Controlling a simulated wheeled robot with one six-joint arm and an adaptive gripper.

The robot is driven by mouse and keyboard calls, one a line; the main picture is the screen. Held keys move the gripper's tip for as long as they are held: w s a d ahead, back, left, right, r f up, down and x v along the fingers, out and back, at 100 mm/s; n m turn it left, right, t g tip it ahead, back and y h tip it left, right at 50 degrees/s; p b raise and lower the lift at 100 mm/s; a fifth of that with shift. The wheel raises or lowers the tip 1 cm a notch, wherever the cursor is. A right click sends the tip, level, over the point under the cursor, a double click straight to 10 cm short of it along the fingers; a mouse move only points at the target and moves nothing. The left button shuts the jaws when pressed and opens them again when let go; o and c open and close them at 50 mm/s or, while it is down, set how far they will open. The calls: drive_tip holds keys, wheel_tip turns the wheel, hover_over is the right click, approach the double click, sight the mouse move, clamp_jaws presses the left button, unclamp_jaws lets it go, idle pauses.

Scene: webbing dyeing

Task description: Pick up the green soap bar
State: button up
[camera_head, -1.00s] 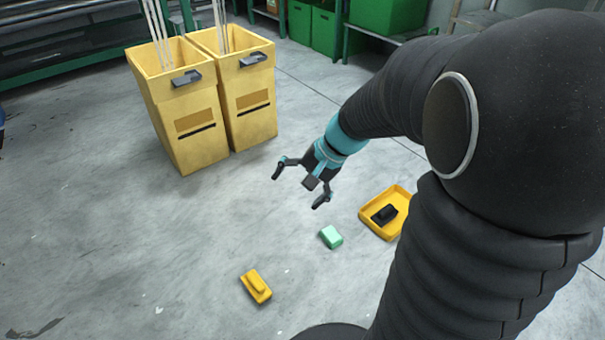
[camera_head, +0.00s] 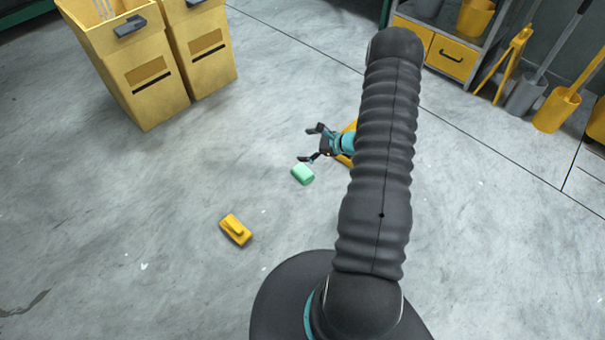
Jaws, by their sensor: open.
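The green soap bar (camera_head: 303,174) lies on the grey concrete floor near the middle of the head view, and all of its top shows. My gripper (camera_head: 310,143) is open and empty, with its fingers pointing left. In the picture it is just above and right of the soap, with its lower fingertip close to the soap's upper edge. I cannot tell its exact height over the floor, and no contact is clear.
A yellow tray (camera_head: 346,158) is mostly hidden behind my arm. A yellow block with a raised grip (camera_head: 236,230) lies on the floor at lower left. Two tall yellow bins (camera_head: 150,85) stand at upper left. Shelving (camera_head: 452,50) and buckets (camera_head: 556,110) stand at upper right. Floor left of the soap is clear.

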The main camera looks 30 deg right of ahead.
drive_tip(key=s+d+f+m+t+h, duration=0.1)
drive_tip(key=s+d+f+m+h, duration=0.2)
drive_tip(key=f, duration=0.6)
drive_tip(key=s+d+f+m+t+h, duration=0.15)
drive_tip(key=d+f+m, duration=0.25)
drive_tip(key=f, duration=0.4)
approach(303, 171)
drive_tip(key=w+f, duration=0.1)
drive_tip(key=w, duration=0.2)
drive_tip(key=shift+f+g+y, duration=0.25)
drive_tip(key=shift+f, duration=0.15)
drive_tip(key=shift+a+x, duration=0.15)
drive_tip(key=shift+x, duration=1.3)
drive_tip(key=shift+a+x, duration=0.2)
drive_tip(key=shift+x, duration=1.25)
drive_tip(key=shift+r, duration=0.2)
drive_tip(key=c, duration=1.4)
